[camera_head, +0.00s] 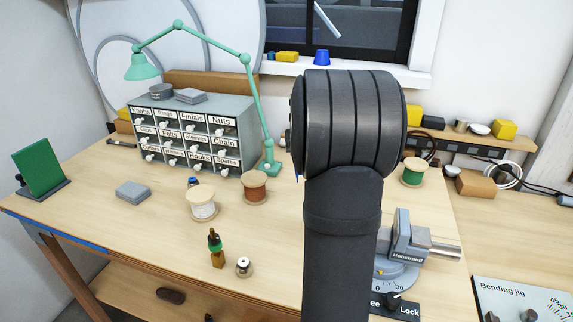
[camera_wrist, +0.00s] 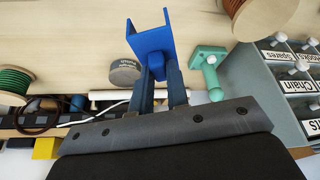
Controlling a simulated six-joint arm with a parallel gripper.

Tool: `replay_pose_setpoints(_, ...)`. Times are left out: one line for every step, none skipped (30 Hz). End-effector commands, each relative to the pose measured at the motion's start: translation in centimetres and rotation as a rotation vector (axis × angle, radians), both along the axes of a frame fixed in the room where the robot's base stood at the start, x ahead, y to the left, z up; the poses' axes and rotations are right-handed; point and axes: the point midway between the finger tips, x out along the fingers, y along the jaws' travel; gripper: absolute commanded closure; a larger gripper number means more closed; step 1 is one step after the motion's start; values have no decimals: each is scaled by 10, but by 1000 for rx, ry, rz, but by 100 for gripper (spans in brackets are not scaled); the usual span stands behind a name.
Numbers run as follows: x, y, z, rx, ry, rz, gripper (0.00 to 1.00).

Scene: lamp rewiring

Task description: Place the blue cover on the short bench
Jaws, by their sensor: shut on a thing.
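The blue cover (camera_wrist: 151,36) is a U-shaped channel piece in the upper middle of the wrist view. My gripper (camera_wrist: 162,72) is shut on the near part of the cover, and the wooden bench top shows beyond it. In the head view my dark arm hides both the gripper and the cover. The main bench (camera_head: 130,222) fills the left and middle. A second wooden bench surface (camera_head: 520,220) lies at the right; I cannot tell which one is called the short bench.
The main bench holds a labelled drawer cabinet (camera_head: 188,132), a green lamp (camera_head: 260,110), thread spools such as the white one (camera_head: 202,204), and a vise (camera_head: 405,240). A bending jig (camera_head: 520,300) lies at the lower right. The main bench's left front is mostly clear.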

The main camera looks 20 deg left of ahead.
Motion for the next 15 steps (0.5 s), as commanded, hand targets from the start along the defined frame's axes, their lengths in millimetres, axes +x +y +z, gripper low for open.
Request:
replay_pose_setpoints(-1,-9,6,1,-3,-3,100)
replay_pose_setpoints(-1,-13,8,1,-3,-2,100)
replay_pose_setpoints(-2,-17,11,1,-2,-2,100)
replay_pose_setpoints(-2,-20,12,0,-1,-2,100)
replay_pose_setpoints(-3,-22,13,-1,0,-1,100)
replay_pose_setpoints(-3,-25,15,-1,0,-1,100)
replay_pose_setpoints(-3,-26,15,-1,0,0,100)
replay_pose_setpoints(-3,-27,16,-1,0,0,100)
replay_pose_setpoints(-4,-28,17,0,0,0,100)
replay_pose_setpoints(-4,-29,17,0,0,0,100)
replay_pose_setpoints(-4,-29,17,0,0,0,100)
replay_pose_setpoints(-4,-29,17,0,0,0,100)
replay_pose_setpoints(-4,-29,17,0,0,0,100)
replay_pose_setpoints(-3,-30,17,-1,0,-1,100)
replay_pose_setpoints(-1,-31,17,0,0,-5,100)
